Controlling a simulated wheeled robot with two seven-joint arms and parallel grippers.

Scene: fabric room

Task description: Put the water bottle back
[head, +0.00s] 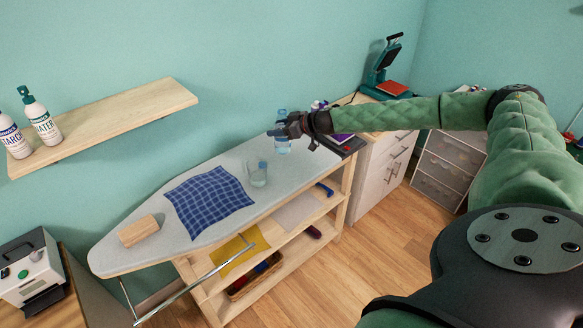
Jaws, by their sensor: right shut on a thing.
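A clear, bluish water bottle (283,147) stands upright at the far right end of the ironing board. My right gripper (280,131) reaches in from the right and is shut on the bottle's upper part, which it partly covers. I cannot tell whether the bottle's base touches the board. A clear glass (259,178) stands on the board, to the left of and nearer than the bottle. My left gripper is not in view.
The ironing board (226,167) also holds a blue checked cloth (208,200) and a wooden block (138,231). A wall shelf (115,115) carries spray bottles labelled starch (14,139) and water (42,123), with free room on its right. A drawer cabinet (382,165) stands behind my right forearm.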

